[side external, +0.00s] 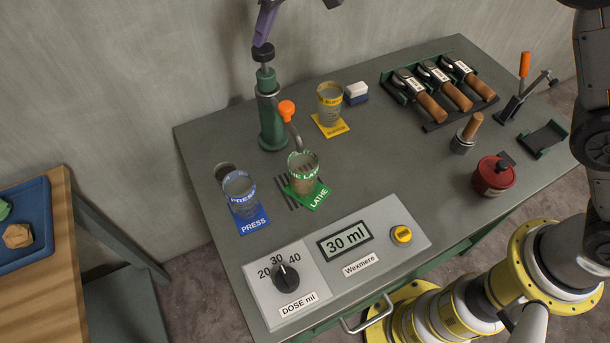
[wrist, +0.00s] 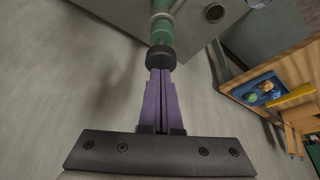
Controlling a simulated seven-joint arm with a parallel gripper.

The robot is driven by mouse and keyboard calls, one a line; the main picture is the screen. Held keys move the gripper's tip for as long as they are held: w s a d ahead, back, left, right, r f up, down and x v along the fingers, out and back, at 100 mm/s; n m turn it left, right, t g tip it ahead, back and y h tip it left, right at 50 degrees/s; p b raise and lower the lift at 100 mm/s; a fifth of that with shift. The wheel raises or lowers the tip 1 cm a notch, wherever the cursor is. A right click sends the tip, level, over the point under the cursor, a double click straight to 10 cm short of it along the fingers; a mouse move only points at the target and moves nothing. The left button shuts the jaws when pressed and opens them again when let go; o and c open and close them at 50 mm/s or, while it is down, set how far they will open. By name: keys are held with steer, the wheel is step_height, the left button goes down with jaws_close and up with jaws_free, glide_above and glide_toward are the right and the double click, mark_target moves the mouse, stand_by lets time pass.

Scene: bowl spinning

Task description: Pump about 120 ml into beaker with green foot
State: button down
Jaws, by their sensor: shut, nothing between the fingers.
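My gripper (side external: 262,38) has purple fingers, shut and empty, directly above the black knob (side external: 262,52) of the green pump (side external: 271,120). In the wrist view the fingertips (wrist: 160,72) meet the knob (wrist: 161,57) or nearly so; I cannot tell if they touch.
A blue-footed PRESS beaker (side external: 240,190) stands left of the green one. Handled tools (side external: 446,90), a red pot (side external: 493,176) and a lever clamp (side external: 520,95) are at right.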

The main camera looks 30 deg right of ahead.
mark_target(265, 49)
steer(key=shift+f, duration=1.75)
steer(key=shift+r, duration=2.15)
step_height(265, 49, up, 6)
steer(key=shift+d, duration=0.1)
